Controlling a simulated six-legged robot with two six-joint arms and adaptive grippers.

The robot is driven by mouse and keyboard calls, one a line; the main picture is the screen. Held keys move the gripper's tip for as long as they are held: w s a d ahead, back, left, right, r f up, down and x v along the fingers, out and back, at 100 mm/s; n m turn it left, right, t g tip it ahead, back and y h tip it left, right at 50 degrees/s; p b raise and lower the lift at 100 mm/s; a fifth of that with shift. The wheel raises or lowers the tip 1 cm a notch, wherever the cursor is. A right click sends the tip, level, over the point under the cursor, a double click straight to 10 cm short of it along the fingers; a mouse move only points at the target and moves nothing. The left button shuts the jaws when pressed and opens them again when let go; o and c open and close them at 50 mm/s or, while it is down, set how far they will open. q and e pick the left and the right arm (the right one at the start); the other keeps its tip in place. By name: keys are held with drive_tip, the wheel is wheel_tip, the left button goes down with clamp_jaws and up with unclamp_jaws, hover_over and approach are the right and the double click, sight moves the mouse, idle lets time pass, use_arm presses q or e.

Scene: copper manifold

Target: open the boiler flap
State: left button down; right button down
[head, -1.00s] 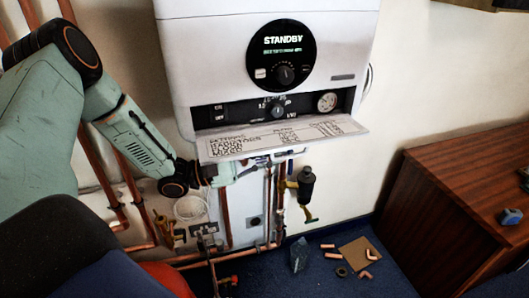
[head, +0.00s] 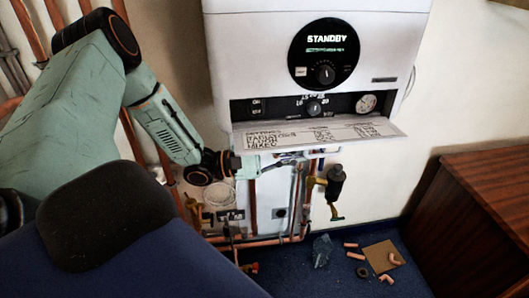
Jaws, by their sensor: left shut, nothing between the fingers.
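The white boiler (head: 222,55) hangs on the wall in the upper middle of the head view, with a round black display reading STANDBY. Its flap (head: 385,130) is folded down and juts outward, with a printed table on its upper face. Behind it the dark control panel (head: 285,107) with a knob and a gauge (head: 367,103) is exposed. My left gripper (head: 292,160) is shut and empty just below the flap's left part. The flap partly hides it, and I cannot tell whether it touches. My right gripper is out of view.
Copper pipes (head: 252,205) and a black valve body (head: 335,184) stand below the boiler, close to my left gripper. A wooden cabinet (head: 480,205) is at the right. Pipe fittings and a cardboard piece (head: 380,250) lie on the blue carpet.

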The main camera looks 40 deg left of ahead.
use_arm(q)
drive_tip(key=v, duration=0.9)
drive_tip(key=shift+s, duration=0.25)
drive_tip(key=shift+a+f, duration=0.1)
